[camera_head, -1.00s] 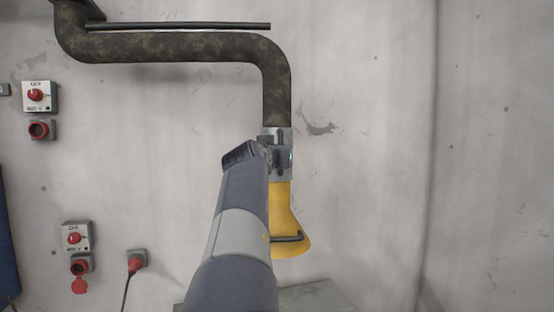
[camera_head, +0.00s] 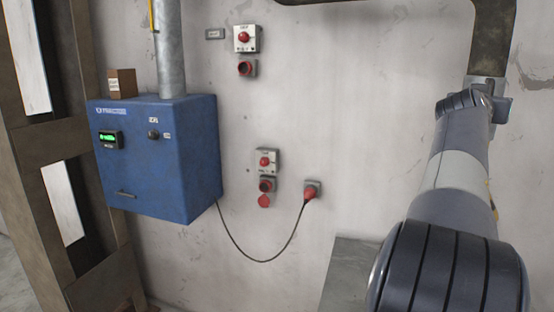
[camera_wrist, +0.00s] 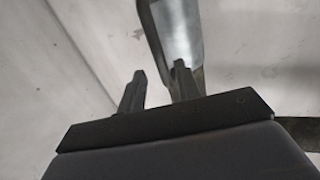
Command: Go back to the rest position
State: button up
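My gripper (camera_wrist: 158,76) shows in the wrist view with its two dark fingers apart and nothing between them. A grey metal piece (camera_wrist: 178,35) stands behind the right finger; I cannot tell whether they touch. In the head view my arm reaches up the right side, and its end is by a metal collar (camera_head: 485,84) under a dark hose (camera_head: 491,45). The fingers are hidden there by my arm. The yellow hood is almost wholly hidden behind my arm.
A blue box (camera_head: 155,155) with a green display hangs on the left under a metal pipe (camera_head: 169,50). Red switches and sockets (camera_head: 264,162) sit on the wall, with a plugged cable (camera_head: 268,258). A grey block (camera_head: 350,270) stands low.

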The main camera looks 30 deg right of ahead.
jog(key=p+x, duration=0.2)
jog(key=x, duration=0.3)
jog(key=shift+w+d+r+p, duration=0.1)
jog(key=shift+d+p, duration=0.2)
jog(key=shift+d, duration=0.1)
jog(key=shift+f, duration=0.2)
jog(key=shift+s+a+r, duration=0.15)
jog(key=shift+s+a, duration=0.1)
jog(key=shift+a, duration=0.35)
